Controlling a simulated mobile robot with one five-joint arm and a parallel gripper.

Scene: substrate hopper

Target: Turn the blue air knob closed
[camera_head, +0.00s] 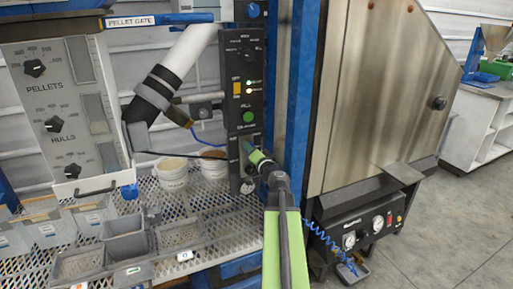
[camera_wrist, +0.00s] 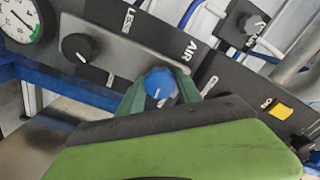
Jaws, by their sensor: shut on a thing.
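The blue air knob (camera_wrist: 160,83) sits on a grey plate beside the word AIR in the wrist view. A white line marks its face. My gripper (camera_wrist: 160,90) is shut on this knob, with one green finger on each side of it. In the head view my green arm reaches up to the lower part of the black control panel, and my gripper (camera_head: 258,160) is at the panel there. The blue knob is hidden behind my gripper in that view.
A black knob (camera_wrist: 80,48) and a round gauge (camera_wrist: 20,20) are left of the blue knob. A yellow switch (camera_wrist: 278,110) is at right. In the head view, white buckets (camera_head: 172,175) and grey bins (camera_head: 125,235) stand on a mesh shelf at left. A blue post (camera_head: 300,90) stands right of the panel.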

